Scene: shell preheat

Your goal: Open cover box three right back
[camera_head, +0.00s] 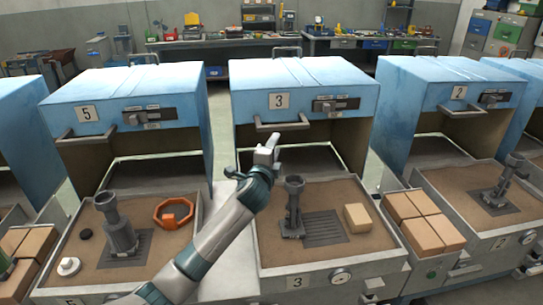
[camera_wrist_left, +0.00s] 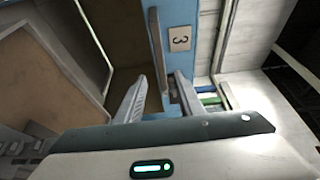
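Box three has a blue cover (camera_head: 345,95) with a number 3 plate (camera_head: 279,101), which also shows in the left wrist view (camera_wrist_left: 180,39). The cover stands raised above a sand bed (camera_head: 335,195), with an open gap at its front. A bar handle (camera_head: 290,125) is on its front face; the bar also shows in the left wrist view (camera_wrist_left: 157,45). My left gripper (camera_head: 268,145) is just below the handle's left part. Its fingers are apart in the left wrist view (camera_wrist_left: 161,88), with the bar's lower end between them in the picture; contact cannot be told. My right gripper is not in view.
A grey metal stand (camera_head: 292,205) and a tan block (camera_head: 357,217) are on box three's bed. Box five (camera_head: 130,85) stands left and box two (camera_head: 455,85) right, with similar raised covers. Several tan bricks (camera_head: 423,220) sit between boxes three and two.

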